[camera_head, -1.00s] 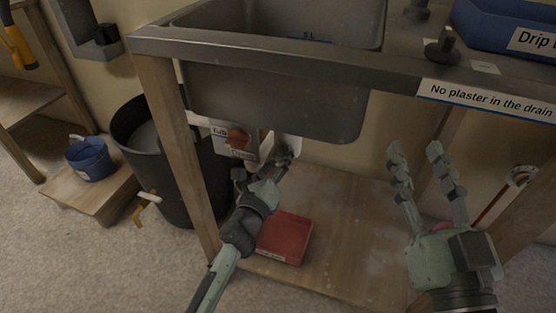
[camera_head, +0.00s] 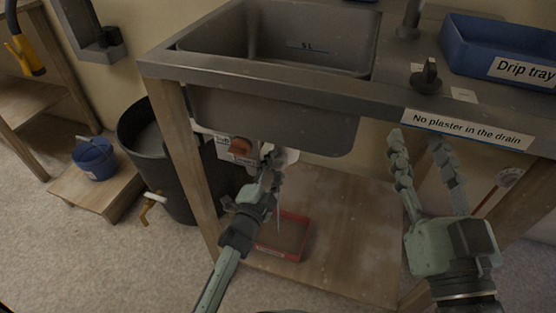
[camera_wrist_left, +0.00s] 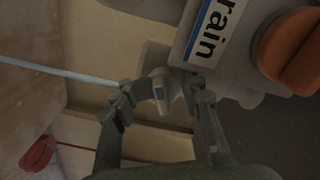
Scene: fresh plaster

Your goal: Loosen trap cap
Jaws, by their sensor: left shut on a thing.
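My left gripper (camera_head: 271,165) is under the sink (camera_head: 270,115), beside the box with the orange knob (camera_head: 241,146). My right gripper (camera_head: 418,150) is open and empty, in front of the sink stand's right part.
A dark bin (camera_head: 150,150) with a tap stands left of the stand leg (camera_head: 190,175). A blue bucket (camera_head: 94,160) sits on a low wooden platform. A blue drip tray (camera_head: 500,55) rests on the counter. The lower shelf (camera_head: 345,230) is mostly bare.

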